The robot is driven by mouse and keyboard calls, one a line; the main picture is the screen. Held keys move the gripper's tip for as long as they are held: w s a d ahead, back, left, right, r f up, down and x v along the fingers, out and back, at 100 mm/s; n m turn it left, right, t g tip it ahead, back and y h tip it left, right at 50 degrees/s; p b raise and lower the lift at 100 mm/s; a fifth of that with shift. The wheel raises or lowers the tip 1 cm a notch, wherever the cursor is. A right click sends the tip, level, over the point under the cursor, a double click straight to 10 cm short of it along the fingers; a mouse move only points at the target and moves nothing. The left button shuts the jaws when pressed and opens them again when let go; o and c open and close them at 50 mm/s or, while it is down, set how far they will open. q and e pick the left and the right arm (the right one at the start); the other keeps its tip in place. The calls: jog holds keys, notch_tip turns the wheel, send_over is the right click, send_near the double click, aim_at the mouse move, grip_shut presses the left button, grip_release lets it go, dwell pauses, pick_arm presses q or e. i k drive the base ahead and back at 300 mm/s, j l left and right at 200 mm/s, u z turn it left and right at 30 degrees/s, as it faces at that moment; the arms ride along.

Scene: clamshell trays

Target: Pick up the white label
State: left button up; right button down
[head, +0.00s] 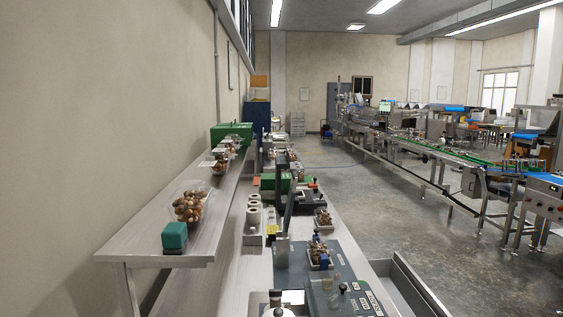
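No piece can be told for sure as the white label. A small pale patch (292,297) shows at the bottom edge of the head view, by the grey machine, partly cut off and too small to identify. Small flat white pieces (207,163) lie on the raised shelf near the farther trays. A clear clamshell tray (187,190) filled with brown round items stands open on the shelf. A small tray (320,268) of similar items sits on the grey machine (345,290). Neither of my grippers can be made out.
A teal block (174,236) stands at the near end of the raised shelf (150,241). White rolls (254,217) stand on the lower bench beside a dark upright screen (288,212). An open drawer-like metal tray (420,290) juts out at right. Conveyors (440,152) stand across a clear floor.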

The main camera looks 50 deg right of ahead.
aim_at(210, 161)
jog(key=z, duration=1.5)
